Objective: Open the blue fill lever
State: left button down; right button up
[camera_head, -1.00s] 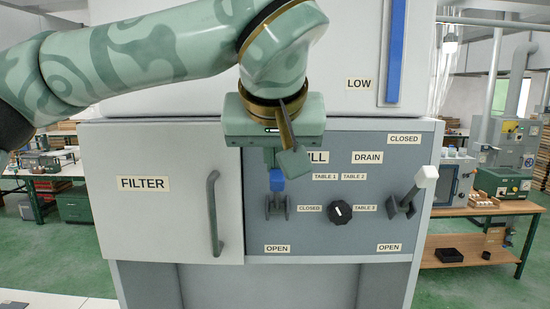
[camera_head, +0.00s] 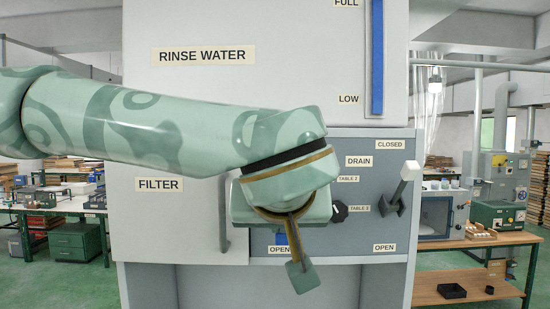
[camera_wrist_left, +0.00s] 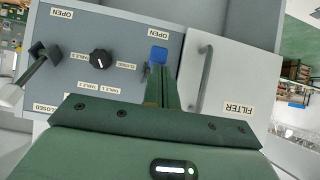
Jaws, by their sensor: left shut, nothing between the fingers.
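The blue fill lever (camera_head: 281,238) shows only partly in the head view, low on the grey panel, just above an OPEN label (camera_head: 280,250). My left arm hides its mount. In the left wrist view, where the panel appears upside down, its blue handle (camera_wrist_left: 158,55) shows just beyond my fingertips. My left gripper (camera_wrist_left: 160,76) is shut with nothing held, its fingers close to the handle. I cannot tell whether they touch it. In the head view the fingers are hidden behind the wrist. My right gripper is out of view.
The white-tipped drain lever (camera_head: 409,171) sticks out at the panel's right. A black dial (camera_head: 339,211) sits between the levers. The filter door (camera_head: 160,220) with its vertical handle (camera_wrist_left: 205,78) is beside the panel. A workbench (camera_head: 470,248) stands at the right.

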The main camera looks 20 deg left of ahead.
aim_at(280, 236)
pick_arm(q)
jog(key=f+b, duration=0.1)
jog(key=f, duration=0.2)
jog(key=shift+w+f+b, duration=0.35)
jog(key=shift+w+b, duration=0.05)
jog(key=shift+s+r, duration=0.1)
jog(key=shift+r, duration=0.1)
jog(key=shift+w+a+r+p, duration=0.1)
jog(key=shift+w+a+p, duration=0.05)
jog(key=shift+w+p, duration=0.2)
jog(key=shift+w+a+r+p, duration=0.1)
jog(key=shift+w+p, duration=0.1)
jog(key=shift+w, duration=0.2)
jog(key=shift+s, duration=0.1)
